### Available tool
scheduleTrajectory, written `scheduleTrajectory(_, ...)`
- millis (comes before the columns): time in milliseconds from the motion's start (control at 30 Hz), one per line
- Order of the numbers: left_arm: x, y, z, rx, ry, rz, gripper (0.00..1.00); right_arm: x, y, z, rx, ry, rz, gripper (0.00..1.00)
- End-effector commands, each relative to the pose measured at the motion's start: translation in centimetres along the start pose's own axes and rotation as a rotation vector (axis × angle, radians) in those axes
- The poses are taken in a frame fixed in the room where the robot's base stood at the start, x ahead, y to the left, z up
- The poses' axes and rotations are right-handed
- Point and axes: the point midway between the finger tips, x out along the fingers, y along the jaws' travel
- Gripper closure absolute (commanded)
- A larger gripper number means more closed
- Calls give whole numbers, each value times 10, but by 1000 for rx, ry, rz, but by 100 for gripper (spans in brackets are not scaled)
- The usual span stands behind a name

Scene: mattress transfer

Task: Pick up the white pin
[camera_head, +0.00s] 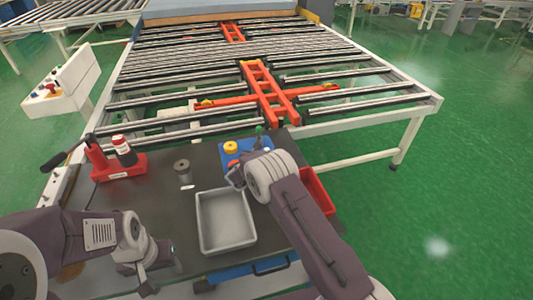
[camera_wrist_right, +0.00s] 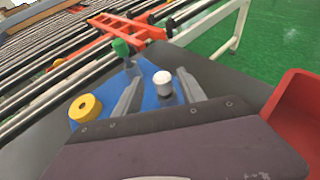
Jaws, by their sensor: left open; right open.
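The white pin (camera_wrist_right: 163,79) stands upright on a blue board (camera_wrist_right: 148,101) in the right wrist view. My right gripper (camera_wrist_right: 159,84) is open, with one finger to each side of the pin in that view; I cannot tell whether either finger touches it. In the head view my right gripper (camera_head: 236,174) hangs over the blue board (camera_head: 228,150), and the arm hides the white pin there. My left gripper (camera_head: 146,279) is open and empty over the near left part of the dark table.
A red bin (camera_wrist_right: 298,115) stands to the right. A grey tray (camera_head: 224,244), a grey spool (camera_head: 182,166) and a red tool (camera_head: 118,168) occupy the table. The roller conveyor (camera_head: 180,70) lies beyond.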

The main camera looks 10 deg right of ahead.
Motion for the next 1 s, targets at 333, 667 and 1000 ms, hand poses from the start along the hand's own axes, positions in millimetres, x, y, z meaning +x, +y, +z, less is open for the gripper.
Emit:
scheduleTrajectory(333, -4, 0, 0, 0, 0, 0, 50, 40, -3, 0, -1, 1, -1, 52)
scheduleTrajectory(667, -4, 0, 0, 0, 0, 0, 50, 39, -3, 0, 0, 1, -1, 100)
scheduleTrajectory(1000, -3, 0, 0, 0, 0, 0, 50, 38, -3, 3, 1, 1, -1, 100)
